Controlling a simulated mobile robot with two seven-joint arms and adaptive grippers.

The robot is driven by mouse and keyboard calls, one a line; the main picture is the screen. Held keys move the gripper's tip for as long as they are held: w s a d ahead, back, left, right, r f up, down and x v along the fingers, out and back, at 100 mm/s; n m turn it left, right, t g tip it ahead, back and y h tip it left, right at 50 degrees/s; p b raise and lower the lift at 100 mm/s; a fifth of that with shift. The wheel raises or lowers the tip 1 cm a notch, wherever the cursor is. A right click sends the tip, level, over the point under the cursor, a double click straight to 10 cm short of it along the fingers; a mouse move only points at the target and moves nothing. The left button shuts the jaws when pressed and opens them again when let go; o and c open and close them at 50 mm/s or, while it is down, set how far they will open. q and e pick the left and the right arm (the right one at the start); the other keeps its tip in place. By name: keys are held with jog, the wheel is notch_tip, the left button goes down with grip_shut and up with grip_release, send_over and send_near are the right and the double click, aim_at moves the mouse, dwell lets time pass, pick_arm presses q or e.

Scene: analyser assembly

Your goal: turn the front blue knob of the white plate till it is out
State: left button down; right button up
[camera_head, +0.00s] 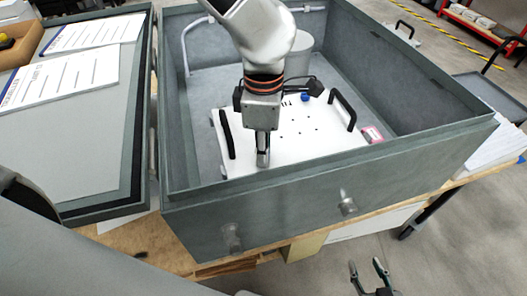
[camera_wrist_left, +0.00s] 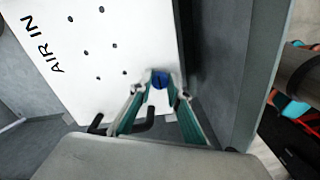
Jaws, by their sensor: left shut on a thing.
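The white plate (camera_head: 290,133) lies inside the grey box, with black handles at its left and right. My left gripper (camera_head: 262,160) points down at the plate's front edge. In the left wrist view its fingertips (camera_wrist_left: 161,92) are shut on the front blue knob (camera_wrist_left: 160,78), one on each side. The knob is hidden behind the gripper in the head view. Another blue knob (camera_head: 305,97) shows at the back of the plate. My right gripper (camera_head: 367,270) is open and empty, outside the box at the bottom of the head view.
The grey box's walls (camera_head: 330,190) surround the plate, and the front wall is close to my left gripper. A small pink-labelled item (camera_head: 372,135) lies right of the plate. A grey tray (camera_head: 80,140) with printed sheets stands at the left.

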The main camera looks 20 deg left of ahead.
pick_arm(q)
jog(key=shift+s+f, duration=0.15)
jog(key=c, duration=1.9)
grip_release()
jog(key=shift+w+r, duration=0.2)
jog(key=shift+r, duration=0.25)
notch_tip(320, 180, up, 11)
jog(key=shift+s, duration=0.1)
